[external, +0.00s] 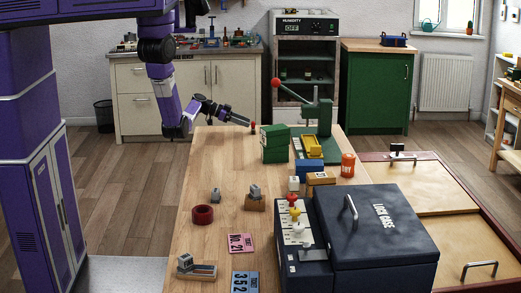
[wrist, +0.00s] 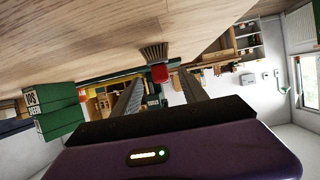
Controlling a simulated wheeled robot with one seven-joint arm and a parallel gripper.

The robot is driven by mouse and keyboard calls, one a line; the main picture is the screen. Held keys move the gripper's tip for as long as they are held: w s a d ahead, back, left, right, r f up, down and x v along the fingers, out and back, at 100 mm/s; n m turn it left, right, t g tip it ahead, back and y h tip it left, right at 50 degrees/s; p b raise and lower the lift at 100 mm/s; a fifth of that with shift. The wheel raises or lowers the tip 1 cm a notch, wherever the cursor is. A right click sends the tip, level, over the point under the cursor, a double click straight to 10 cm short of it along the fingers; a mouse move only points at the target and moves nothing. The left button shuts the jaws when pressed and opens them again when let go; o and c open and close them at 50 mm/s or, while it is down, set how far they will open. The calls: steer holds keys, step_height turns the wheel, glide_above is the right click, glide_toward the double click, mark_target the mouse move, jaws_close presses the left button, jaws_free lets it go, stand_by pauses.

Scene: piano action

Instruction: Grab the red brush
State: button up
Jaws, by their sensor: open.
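The red brush (external: 252,126) stands near the back left edge of the wooden table. In the wrist view its red part (wrist: 160,73) faces me, with brown bristles against the tabletop. My gripper (external: 244,121) is open and reaches low over the table from the left, its tips right by the brush. In the wrist view my gripper (wrist: 161,80) has its two dark fingers spread, one on each side of the red part. No finger visibly touches the brush. I cannot tell how deep the brush lies between the fingertips.
Green boxes (external: 274,143) and a green press with a red-knobbed lever (external: 318,122) stand right of the brush. An orange jar (external: 348,164) and a dark lock case (external: 372,238) are farther forward.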

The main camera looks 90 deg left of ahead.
mark_target(253, 127)
steer(key=shift+p+x, duration=0.4)
steer(key=shift+x, duration=1.15)
steer(key=shift+p+x, duration=0.6)
steer(key=shift+x, duration=1.75)
jaws_close()
